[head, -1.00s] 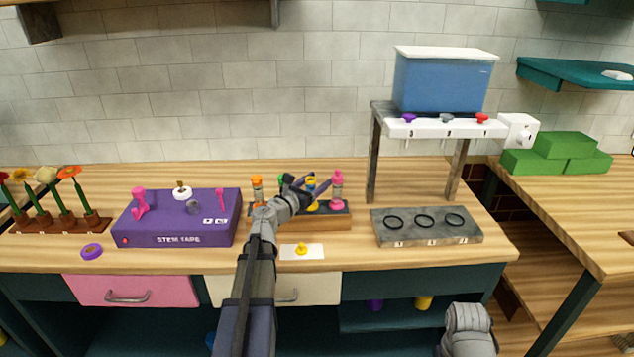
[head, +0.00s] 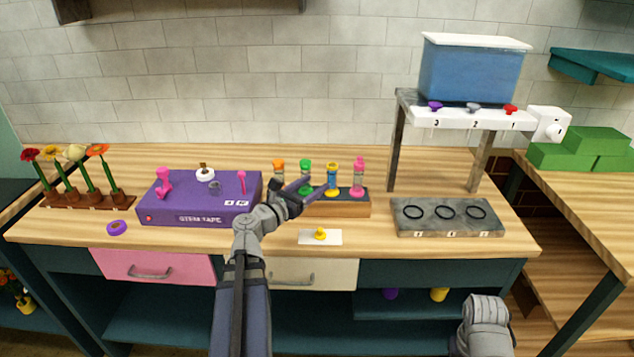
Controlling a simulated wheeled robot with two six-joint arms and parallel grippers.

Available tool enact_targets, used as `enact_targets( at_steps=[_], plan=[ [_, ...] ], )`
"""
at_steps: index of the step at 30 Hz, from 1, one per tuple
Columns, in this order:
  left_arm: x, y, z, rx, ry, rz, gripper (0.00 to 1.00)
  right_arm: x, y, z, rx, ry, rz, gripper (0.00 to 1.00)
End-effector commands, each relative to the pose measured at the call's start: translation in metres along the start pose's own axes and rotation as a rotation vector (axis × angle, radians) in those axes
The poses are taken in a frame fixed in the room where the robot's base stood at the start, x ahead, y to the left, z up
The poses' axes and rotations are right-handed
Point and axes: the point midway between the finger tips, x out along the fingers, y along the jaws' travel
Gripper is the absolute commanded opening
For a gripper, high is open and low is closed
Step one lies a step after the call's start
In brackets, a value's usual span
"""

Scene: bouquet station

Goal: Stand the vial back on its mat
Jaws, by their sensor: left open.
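Several vials stand in a wooden rack (head: 338,209): one with an orange top (head: 279,165), one green (head: 305,166), one yellow with blue in it (head: 332,180) and one pink (head: 358,177). A white mat (head: 306,237) lies on the counter in front of the rack, with a small yellow piece (head: 320,234) on it. My left gripper (head: 315,187) is open in front of the rack, its fingertips beside the yellow vial; I cannot tell whether they touch it. The gripper hides part of the rack's left side.
A grey block with black rings (head: 450,229) lies to the right, below a stand with a blue tank (head: 470,72). Flowers (head: 75,155) stand far left.

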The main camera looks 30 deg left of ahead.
Motion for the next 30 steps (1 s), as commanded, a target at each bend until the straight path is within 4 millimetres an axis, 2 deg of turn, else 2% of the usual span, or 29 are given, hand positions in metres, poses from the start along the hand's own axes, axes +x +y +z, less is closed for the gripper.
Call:
enact_targets(
  at_steps=[8, 11, 14, 16, 18, 20, 21, 24, 27, 30],
  plan=[
    [0.000, -0.001, 0.000, 0.004, 0.002, -0.003, 0.67, 0.000, 0.000, 0.000, 0.000, 0.000, 0.000, 0.00],
    [0.007, -0.017, -0.006, 0.057, 0.025, -0.043, 0.67, 0.000, 0.000, 0.000, 0.000, 0.000, 0.000, 0.00],
    [0.023, -0.065, -0.023, 0.222, 0.089, -0.169, 0.67, 0.000, 0.000, 0.000, 0.000, 0.000, 0.000, 0.00],
    [0.034, -0.120, -0.046, 0.423, 0.151, -0.325, 0.67, 0.000, 0.000, 0.000, 0.000, 0.000, 0.000, 0.00],
    [0.037, -0.178, -0.073, 0.653, 0.200, -0.513, 0.67, 0.000, 0.000, 0.000, 0.000, 0.000, 0.000, 0.00],
    [0.033, -0.220, -0.096, 0.839, 0.224, -0.669, 0.67, 0.000, 0.000, 0.000, 0.000, 0.000, 0.000, 0.00],
    [0.027, -0.245, -0.111, 0.960, 0.233, -0.776, 0.67, 0.000, 0.000, 0.000, 0.000, 0.000, 0.000, 0.00],
    [0.005, -0.302, -0.147, 1.268, 0.228, -1.064, 0.67, 0.000, 0.000, 0.000, 0.000, 0.000, 0.000, 0.00],
    [-0.026, -0.344, -0.179, 1.569, 0.183, -1.371, 0.67, 0.000, 0.000, 0.000, 0.000, 0.000, 0.000, 0.00],
    [-0.058, -0.369, -0.202, 1.836, 0.109, -1.676, 0.67, 0.000, 0.000, 0.000, 0.000, 0.000, 0.000, 0.00]
  ],
)
